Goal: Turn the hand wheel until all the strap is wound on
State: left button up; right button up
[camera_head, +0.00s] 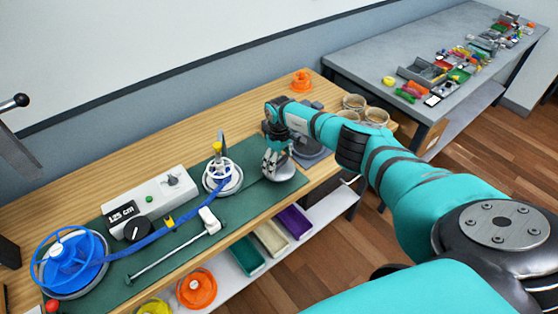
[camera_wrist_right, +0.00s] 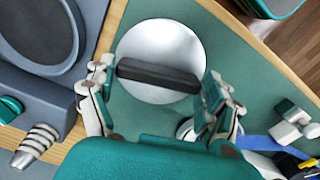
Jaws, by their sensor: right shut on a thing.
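The blue spoked wheel (camera_head: 68,258) is at the left end of the bench. A blue strap (camera_head: 150,237) runs from it to a white reel (camera_head: 223,177) with a yellow knob; the strap also shows in the wrist view (camera_wrist_right: 262,143). A yellow clip (camera_head: 168,221) sits on the strap. My right gripper (camera_head: 277,164) is right of the reel, at a silver disc (camera_head: 285,172). In the wrist view its fingers (camera_wrist_right: 155,84) are shut on the ends of the disc's black bar handle (camera_wrist_right: 158,76). My left gripper is out of view.
A white box (camera_head: 150,200) with a "125 cm" label stands behind the strap. A white-headed rod (camera_head: 165,250) lies in front. Grey equipment (camera_head: 308,147) is close to the right gripper. Colored bins (camera_head: 270,238) sit below. A grey table (camera_head: 400,60) with small items is at the back right.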

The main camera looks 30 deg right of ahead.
aim_at(279, 162)
jog(key=o, duration=1)
notch_tip(279, 162, up, 12)
jog(key=shift+f, duration=0.1)
